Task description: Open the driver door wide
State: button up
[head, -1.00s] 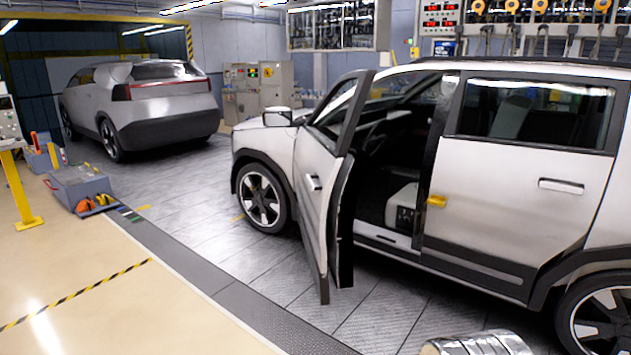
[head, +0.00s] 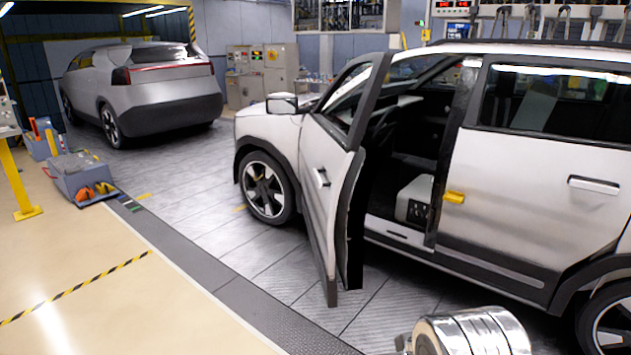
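The driver door (head: 328,190) of the near silver car (head: 540,200) stands partly open, swung out from the front of the doorway. Its outer handle (head: 321,178) faces left. The dark cabin with a light seat (head: 414,197) shows through the gap between the door and the body. A shiny metal cylinder, likely part of my arm (head: 473,333), shows at the bottom edge, well below and right of the door. My gripper's fingers are not in view.
A second silver car (head: 150,95) stands farther back left. A grey tool bin (head: 82,178) and a yellow post (head: 18,185) stand at the left. The grey floor strip left of the door is clear.

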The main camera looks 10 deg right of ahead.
aim_at(334, 216)
jog(key=z, duration=0.05)
jog(key=k, duration=0.65)
jog(key=z, duration=0.45)
jog(key=i, duration=1.9)
jog(key=u, duration=0.25)
jog(key=i, duration=0.75)
jog(key=u, duration=0.85)
jog(key=i, duration=0.55)
jog(key=u, duration=0.25)
